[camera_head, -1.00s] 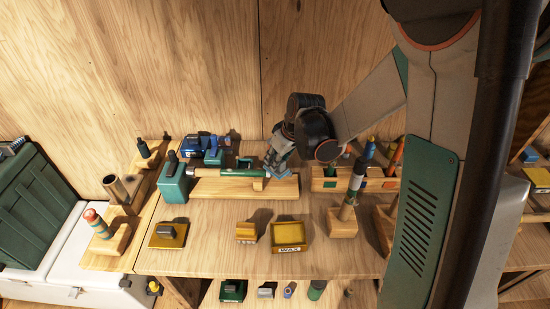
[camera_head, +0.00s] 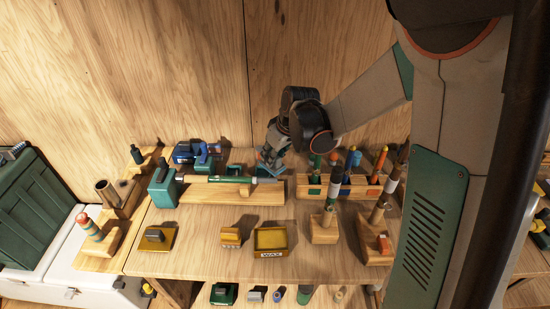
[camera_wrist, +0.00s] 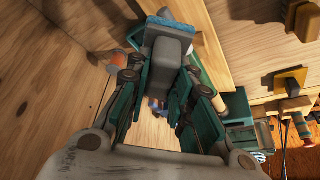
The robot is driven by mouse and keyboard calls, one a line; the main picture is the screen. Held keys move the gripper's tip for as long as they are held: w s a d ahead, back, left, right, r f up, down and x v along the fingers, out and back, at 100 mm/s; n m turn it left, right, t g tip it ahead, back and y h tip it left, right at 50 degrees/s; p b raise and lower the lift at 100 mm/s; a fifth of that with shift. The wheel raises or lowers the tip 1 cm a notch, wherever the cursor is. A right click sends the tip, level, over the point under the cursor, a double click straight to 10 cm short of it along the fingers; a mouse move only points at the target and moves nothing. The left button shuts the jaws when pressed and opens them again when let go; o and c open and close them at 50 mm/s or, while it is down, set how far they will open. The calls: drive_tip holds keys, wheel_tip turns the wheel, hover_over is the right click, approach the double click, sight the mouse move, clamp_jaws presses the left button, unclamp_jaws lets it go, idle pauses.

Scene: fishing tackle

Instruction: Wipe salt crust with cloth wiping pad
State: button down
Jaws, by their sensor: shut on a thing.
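My gripper (camera_wrist: 160,75) is shut on the grey handle of the cloth wiping pad (camera_wrist: 168,47). The pad's blue cloth face (camera_wrist: 178,22) points away from the fingers. In the head view my gripper (camera_head: 274,152) is above the back right end of a wooden board (camera_head: 265,195) on the bench. The pad (camera_head: 264,164) shows as a small light blue patch under the fingers. A rod with a green grip (camera_head: 232,179) lies along that board, its left end at a teal block (camera_head: 162,188). I cannot make out the salt crust in either view; contact under the pad is unclear.
A divided rack (camera_head: 337,192) with several upright handles stands right of the board. A wax tray (camera_head: 271,240), a brush (camera_head: 231,236) and a yellow plate (camera_head: 157,240) sit in front. Blue reels (camera_head: 205,154) stand behind. The wooden wall is close behind my gripper.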

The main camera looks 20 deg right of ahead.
drive_tip(key=shift+r+p, duration=0.7)
drive_tip(key=shift+r, duration=0.65)
